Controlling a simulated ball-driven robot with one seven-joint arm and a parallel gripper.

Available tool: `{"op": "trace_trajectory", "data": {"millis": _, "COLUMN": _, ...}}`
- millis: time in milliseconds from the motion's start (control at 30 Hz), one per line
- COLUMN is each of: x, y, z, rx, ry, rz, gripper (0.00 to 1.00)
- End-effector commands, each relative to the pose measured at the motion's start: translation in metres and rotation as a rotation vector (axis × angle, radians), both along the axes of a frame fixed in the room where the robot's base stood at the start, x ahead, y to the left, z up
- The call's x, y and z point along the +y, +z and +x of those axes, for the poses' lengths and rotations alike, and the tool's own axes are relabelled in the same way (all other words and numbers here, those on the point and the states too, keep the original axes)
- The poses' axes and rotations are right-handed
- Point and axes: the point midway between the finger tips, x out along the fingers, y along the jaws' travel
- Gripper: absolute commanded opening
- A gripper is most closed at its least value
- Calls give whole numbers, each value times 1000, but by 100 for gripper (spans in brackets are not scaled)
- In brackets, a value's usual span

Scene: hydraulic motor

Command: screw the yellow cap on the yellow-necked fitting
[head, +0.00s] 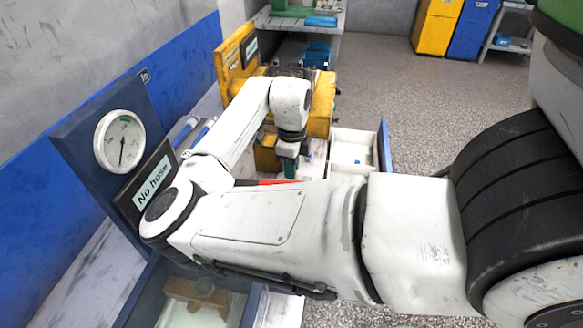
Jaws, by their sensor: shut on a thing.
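My gripper (289,166) hangs down from the end of my white arm, left of the white open tray and in front of the yellow machine block (318,105). It is small in the head view, with teal-green fingers pointing down. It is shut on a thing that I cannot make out. I cannot pick out the yellow cap or the yellow-necked fitting; my arm hides much of the bench around and below the gripper.
A white tray (356,137) with a blue edge lies right of my gripper. A pressure gauge (119,142) and a "No hose" sign (152,187) stand at left. A tray with a brown bracket (196,296) is at the lower left. Open speckled floor (425,95) lies to the right.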

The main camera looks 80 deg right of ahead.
Motion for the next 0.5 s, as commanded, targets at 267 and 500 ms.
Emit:
{"op": "trace_trajectory", "data": {"millis": 267, "x": 0, "y": -2, "z": 0, "rx": -1, "ry": -291, "rz": 1, "gripper": 0}}
{"op": "trace_trajectory", "data": {"millis": 500, "x": 0, "y": -1, "z": 0, "rx": 0, "ry": -314, "rz": 1, "gripper": 0}}
